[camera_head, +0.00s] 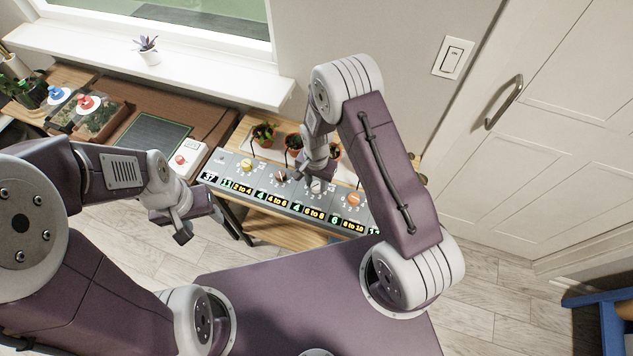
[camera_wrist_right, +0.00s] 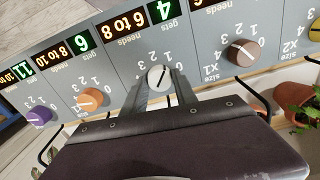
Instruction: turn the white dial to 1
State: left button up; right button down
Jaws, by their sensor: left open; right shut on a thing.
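The white dial (camera_wrist_right: 158,76) is on the grey panel, between the orange and brown dials, with small printed numbers around it. In the head view the white dial (camera_head: 317,187) shows just under my right gripper (camera_head: 315,172). In the right wrist view my right gripper (camera_wrist_right: 160,88) is shut on the dial, one finger at each side. A dark mark shows on the dial's face, but I cannot tell surely which number it points to. My left gripper (camera_head: 182,222) is open and empty, in front of the panel's left part.
The grey panel (camera_head: 222,161) also bears a yellow dial (camera_head: 246,165), a brown dial (camera_wrist_right: 242,52), an orange dial (camera_wrist_right: 91,99) and a purple dial (camera_wrist_right: 39,116), with lit number displays. Potted plants (camera_head: 264,135) stand close behind it. A box with a red button (camera_head: 180,159) is at its left.

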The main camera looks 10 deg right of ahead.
aim_at(316, 185)
jog(key=c, duration=1)
grip_release()
jog(key=shift+s, duration=0.1)
jog(key=shift+o, duration=0.2)
jog(key=shift+r, duration=0.1)
notch_tip(316, 185, up, 9)
